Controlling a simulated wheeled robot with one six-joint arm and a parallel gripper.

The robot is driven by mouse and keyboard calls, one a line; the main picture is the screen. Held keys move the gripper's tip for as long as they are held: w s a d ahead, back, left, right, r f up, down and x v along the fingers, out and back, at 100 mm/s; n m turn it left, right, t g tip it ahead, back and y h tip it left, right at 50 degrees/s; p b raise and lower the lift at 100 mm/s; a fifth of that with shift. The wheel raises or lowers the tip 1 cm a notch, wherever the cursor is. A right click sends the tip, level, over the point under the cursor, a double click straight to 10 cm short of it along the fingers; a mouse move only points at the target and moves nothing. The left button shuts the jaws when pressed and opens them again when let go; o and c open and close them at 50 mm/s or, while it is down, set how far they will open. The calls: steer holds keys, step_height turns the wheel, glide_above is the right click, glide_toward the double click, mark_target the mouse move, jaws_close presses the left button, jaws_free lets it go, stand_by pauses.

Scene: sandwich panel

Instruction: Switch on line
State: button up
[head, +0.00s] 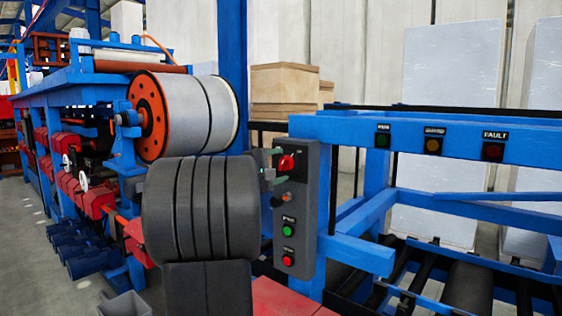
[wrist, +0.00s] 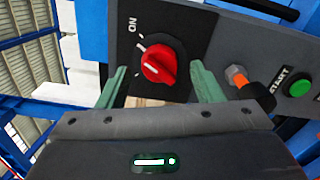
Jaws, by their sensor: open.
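A red rotary knob (head: 287,162) sits on the upper part of a grey control panel (head: 310,205). In the wrist view the knob (wrist: 158,63) is large, beside an ON label (wrist: 132,25) that appears upside down, with a white tick mark near it. My gripper (head: 271,166) is at the panel's left edge by the knob. In the wrist view my gripper (wrist: 160,67) is open, its two green fingers on either side of the knob. I cannot tell whether they touch it.
Below the knob are an orange-tipped part (wrist: 237,76), a green START button (wrist: 299,89) and a red button (head: 287,261). A blue beam (head: 345,125) carries green (head: 382,140), amber (head: 432,145) and red FAULT (head: 493,151) lamps. Rollers (head: 465,285) lie below right.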

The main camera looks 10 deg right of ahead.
steer(key=shift+x, duration=0.85)
steer(key=c, duration=1)
steer(key=shift+o, duration=0.2)
steer(key=b, duration=0.3)
steer(key=shift+f+m, duration=0.3)
steer(key=shift+m, duration=0.1)
steer(key=m+b, duration=0.1)
steer(key=b, duration=0.2)
steer(key=shift+r+m+b, duration=0.2)
steer(key=shift+m+b, duration=0.4)
steer(key=shift+b, duration=0.25)
steer(key=shift+r, duration=0.1)
steer(key=o, duration=1)
steer(key=shift+c, duration=0.2)
